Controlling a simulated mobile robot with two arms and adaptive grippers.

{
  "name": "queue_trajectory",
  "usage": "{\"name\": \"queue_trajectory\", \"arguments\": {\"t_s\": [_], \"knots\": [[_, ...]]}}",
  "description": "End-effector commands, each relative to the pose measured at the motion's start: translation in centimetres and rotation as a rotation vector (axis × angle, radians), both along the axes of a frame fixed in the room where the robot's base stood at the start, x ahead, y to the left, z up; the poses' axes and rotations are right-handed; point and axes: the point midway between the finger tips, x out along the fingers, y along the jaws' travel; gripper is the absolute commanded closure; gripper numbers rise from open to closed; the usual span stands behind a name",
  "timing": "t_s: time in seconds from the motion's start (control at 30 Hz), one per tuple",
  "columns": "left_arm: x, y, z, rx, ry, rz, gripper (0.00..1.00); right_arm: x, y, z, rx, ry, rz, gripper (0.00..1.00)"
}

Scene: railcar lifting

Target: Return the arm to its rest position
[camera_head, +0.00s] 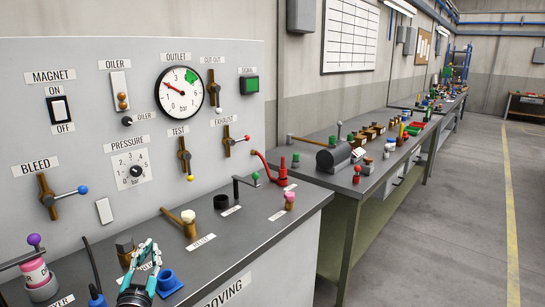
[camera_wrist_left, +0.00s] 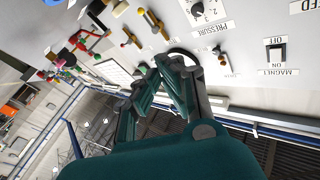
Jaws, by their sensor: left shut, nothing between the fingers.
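My left gripper (camera_head: 148,250) is teal and dark grey. It shows at the bottom of the head view, above the front edge of the grey bench (camera_head: 262,226), near a blue fitting (camera_head: 169,283). Its fingers are shut with nothing between them. In the left wrist view the fingers (camera_wrist_left: 172,62) come together at the middle, and the scene appears upside down. My right gripper is not in view.
A grey panel (camera_head: 225,60) with an outlet gauge (camera_head: 181,92), levers and a magnet switch (camera_head: 60,110) stands behind the bench. A purple-knobbed part (camera_head: 36,270) is at the lower left. A second bench (camera_head: 342,182) extends right; the floor (camera_head: 440,240) there is clear.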

Motion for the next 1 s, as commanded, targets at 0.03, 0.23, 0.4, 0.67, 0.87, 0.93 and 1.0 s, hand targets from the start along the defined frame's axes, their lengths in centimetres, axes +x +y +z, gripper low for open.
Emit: {"name": "queue_trajectory", "arguments": {"t_s": [0.03, 0.23, 0.4, 0.67, 0.87, 0.93, 1.0], "knots": [[-1.9, -1.3, -3.2, -0.01, 0.115, -0.045, 1.0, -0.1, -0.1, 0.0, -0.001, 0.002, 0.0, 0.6], [-11.8, -5.8, -13.9, -0.097, 0.588, -0.146, 1.0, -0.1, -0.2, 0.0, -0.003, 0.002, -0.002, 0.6], [-20.8, -7.7, -19.1, -0.162, 0.903, -0.143, 1.0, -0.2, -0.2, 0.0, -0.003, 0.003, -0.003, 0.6], [-30.1, -8.7, -21.8, -0.217, 1.185, -0.092, 1.0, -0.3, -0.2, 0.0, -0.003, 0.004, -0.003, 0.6], [-35.9, -9.0, -22.4, -0.246, 1.344, -0.045, 1.0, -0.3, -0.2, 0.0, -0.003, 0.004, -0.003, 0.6], [-37.7, -9.0, -22.4, -0.254, 1.395, -0.027, 1.0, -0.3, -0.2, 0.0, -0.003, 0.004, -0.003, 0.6], [-37.6, -9.0, -23.8, -0.256, 1.41, -0.02, 1.0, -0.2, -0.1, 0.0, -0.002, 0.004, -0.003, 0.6]]}}
